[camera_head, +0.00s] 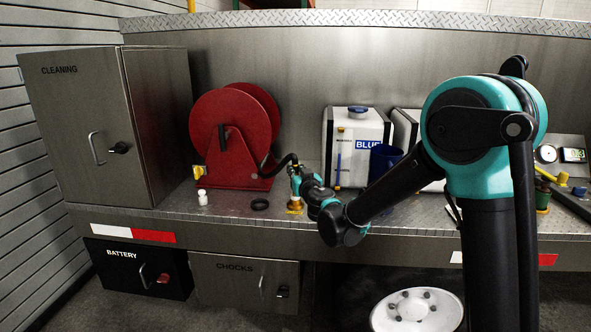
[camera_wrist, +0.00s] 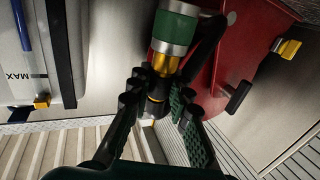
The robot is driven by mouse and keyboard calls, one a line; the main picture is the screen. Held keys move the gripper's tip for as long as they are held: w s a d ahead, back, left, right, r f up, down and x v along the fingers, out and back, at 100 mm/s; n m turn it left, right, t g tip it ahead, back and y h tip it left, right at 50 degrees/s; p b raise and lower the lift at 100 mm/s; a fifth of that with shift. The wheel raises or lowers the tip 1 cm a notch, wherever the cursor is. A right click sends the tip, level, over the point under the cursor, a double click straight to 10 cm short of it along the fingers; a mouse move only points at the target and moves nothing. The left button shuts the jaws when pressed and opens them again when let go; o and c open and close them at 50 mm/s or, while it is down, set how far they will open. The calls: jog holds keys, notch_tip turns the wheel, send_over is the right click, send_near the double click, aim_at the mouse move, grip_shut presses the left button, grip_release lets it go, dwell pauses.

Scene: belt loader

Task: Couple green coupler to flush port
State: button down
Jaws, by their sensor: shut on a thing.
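The green coupler (camera_wrist: 173,28) shows in the wrist view as a green-banded cylinder with a silver collar and a brass neck. My gripper (camera_wrist: 158,101) is shut on it, with the dark fingers on both sides of its lower brass and black part. In the head view my gripper (camera_head: 300,180) is in front of the red reel's right side, above the bench, and hides most of the coupler. A brass fitting (camera_head: 295,205) stands on the bench just below the gripper; I cannot tell whether it is the flush port, or whether the coupler touches it.
The red hose reel (camera_head: 235,135) stands behind left, its black hose (camera_head: 280,161) running to my gripper. A black ring (camera_head: 259,204) and a small white bottle (camera_head: 203,198) are on the bench. A white tank (camera_head: 355,140) and a blue cup (camera_head: 383,163) stand to the right.

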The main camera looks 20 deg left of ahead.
jog(key=shift+f, duration=1.35)
jog(key=c, duration=1.3)
grip_release()
jog(key=v, duration=1.2)
